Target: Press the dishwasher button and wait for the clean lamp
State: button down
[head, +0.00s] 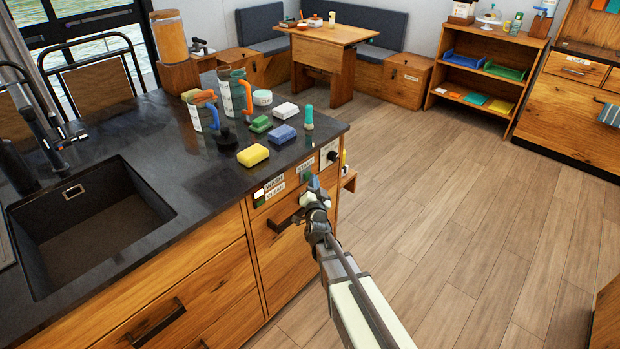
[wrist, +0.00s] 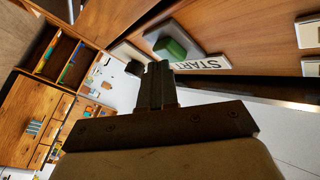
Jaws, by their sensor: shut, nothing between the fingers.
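The dishwasher front (head: 284,235) is a wooden panel at the end of the dark counter. Its green button (wrist: 170,48) sits on a grey plate beside a START label (wrist: 203,63) in the wrist view. In the head view the START label (head: 308,165) is just above my gripper (head: 309,187), and the button is largely hidden by it. WASH and CLEAN labels (head: 274,188) are to the left; the upper lamp (head: 258,193) looks pale and bright, the lower one dark. My gripper is shut and empty, its tips (wrist: 157,68) close to the button; contact cannot be told.
A dark handle (head: 285,222) crosses the dishwasher front below the panel. A dial (head: 331,155) is to the right. Sponges (head: 253,155), blocks and mugs stand on the counter above, with a sink (head: 90,220) at left. The wooden floor to the right is clear.

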jog(key=shift+s+d, duration=0.35)
jog(key=s+d, duration=0.4)
jog(key=shift+s+d, duration=0.15)
dwell(0.7)
dwell(0.6)
